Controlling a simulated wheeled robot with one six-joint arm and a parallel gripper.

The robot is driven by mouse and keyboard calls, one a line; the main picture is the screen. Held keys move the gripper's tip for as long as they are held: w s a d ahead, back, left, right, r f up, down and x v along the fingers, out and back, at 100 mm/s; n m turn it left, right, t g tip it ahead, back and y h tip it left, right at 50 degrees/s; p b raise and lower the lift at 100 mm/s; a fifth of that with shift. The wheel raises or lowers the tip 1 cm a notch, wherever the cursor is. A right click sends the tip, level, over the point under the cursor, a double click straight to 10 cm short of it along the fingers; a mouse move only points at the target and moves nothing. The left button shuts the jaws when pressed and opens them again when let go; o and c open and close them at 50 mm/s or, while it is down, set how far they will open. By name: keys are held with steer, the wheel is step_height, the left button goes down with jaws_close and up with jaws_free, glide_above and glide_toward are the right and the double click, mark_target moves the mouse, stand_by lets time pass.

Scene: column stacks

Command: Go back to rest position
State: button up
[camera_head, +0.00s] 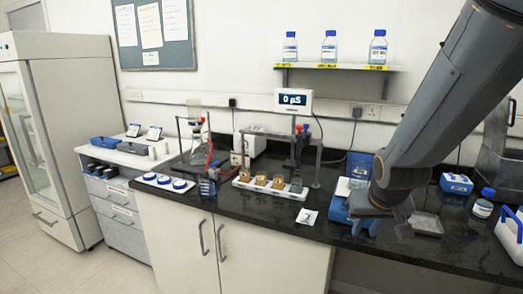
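My arm comes in from the top right, and my gripper (378,222) points down over the right part of the dark bench (290,219). It is beside or just in front of a blue device (340,209) and a grey tray (427,224). The fingers are small and dark and overlap the blue device, so I cannot tell whether they are open, shut or touching anything.
A meter (293,100) reads 0 µS. A capped bottle (483,204) and white-blue carrier (510,235) stand right. A shelf (340,67) holds three bottles. A fridge (75,130) stands left; floor is clear in front.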

steer(key=s+a+f+n+g+y, duration=0.1)
steer(key=s+a+f+g, duration=0.2)
steer(key=s+a, duration=0.6)
steer(key=s+d+f+g+b, duration=0.1)
steer(key=s+f+b, duration=0.3)
steer(key=f+b, duration=0.5)
steer(key=shift+d+f+g, duration=0.2)
steer(key=shift+f+g, duration=0.4)
steer(key=shift+g, duration=0.1)
